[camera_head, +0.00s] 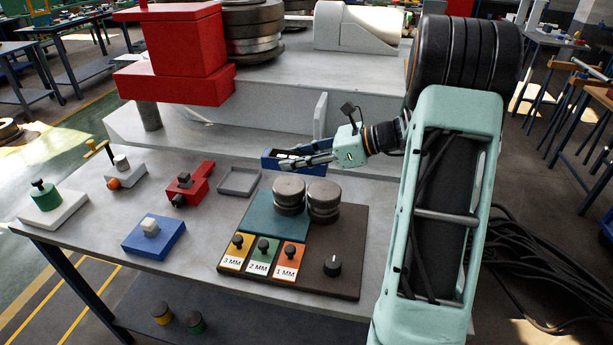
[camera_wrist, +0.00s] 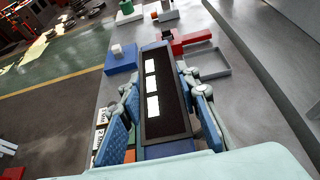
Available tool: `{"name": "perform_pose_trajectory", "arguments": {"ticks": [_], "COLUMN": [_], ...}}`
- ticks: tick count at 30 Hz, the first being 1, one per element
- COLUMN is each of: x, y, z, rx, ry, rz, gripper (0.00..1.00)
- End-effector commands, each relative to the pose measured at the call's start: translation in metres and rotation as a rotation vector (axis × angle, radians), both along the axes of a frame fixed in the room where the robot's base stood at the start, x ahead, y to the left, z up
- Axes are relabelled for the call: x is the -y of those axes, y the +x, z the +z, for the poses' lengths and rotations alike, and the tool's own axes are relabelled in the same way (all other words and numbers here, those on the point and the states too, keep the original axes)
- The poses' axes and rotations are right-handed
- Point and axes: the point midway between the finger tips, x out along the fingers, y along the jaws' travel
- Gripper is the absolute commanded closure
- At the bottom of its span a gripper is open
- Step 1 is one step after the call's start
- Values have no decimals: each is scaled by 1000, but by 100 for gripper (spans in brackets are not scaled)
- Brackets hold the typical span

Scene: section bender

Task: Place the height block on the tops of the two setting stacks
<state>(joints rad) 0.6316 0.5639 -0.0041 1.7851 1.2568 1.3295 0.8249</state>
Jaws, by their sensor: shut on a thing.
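The height block is a long blue bar with a dark top face and white patches. It shows in the head view (camera_head: 272,164) and fills the middle of the wrist view (camera_wrist: 163,122). My gripper (camera_head: 302,158) is shut on it, with one blue-padded finger on each long side in the wrist view (camera_wrist: 163,108). The two setting stacks, left (camera_head: 289,194) and right (camera_head: 323,199), are grey round discs standing side by side on the board. The block is held behind the stacks in the head view, apart from their tops. The stacks are not visible in the wrist view.
The dark board (camera_head: 347,245) carries a teal plate (camera_head: 262,217), labelled 3, 2 and 1 MM blocks and a black knob (camera_head: 332,266). A grey tray (camera_head: 239,181), red fixture (camera_head: 190,184) and blue block (camera_head: 154,237) stand left. The grey machine (camera_head: 250,95) rises behind.

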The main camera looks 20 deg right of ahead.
Motion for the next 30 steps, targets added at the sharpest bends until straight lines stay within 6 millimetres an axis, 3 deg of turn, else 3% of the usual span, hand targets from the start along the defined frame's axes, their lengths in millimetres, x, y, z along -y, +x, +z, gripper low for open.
{"name": "perform_pose_trajectory", "arguments": {"ticks": [6,11,19,30], "x": [20,26,30,30], "y": [1,1,0,1], "z": [-23,-29,-64,-69], "rx": [3,4,3,5], "ry": [1,0,2,1], "rz": [-1,-2,-1,-1], "gripper": [100,100,100,100]}}
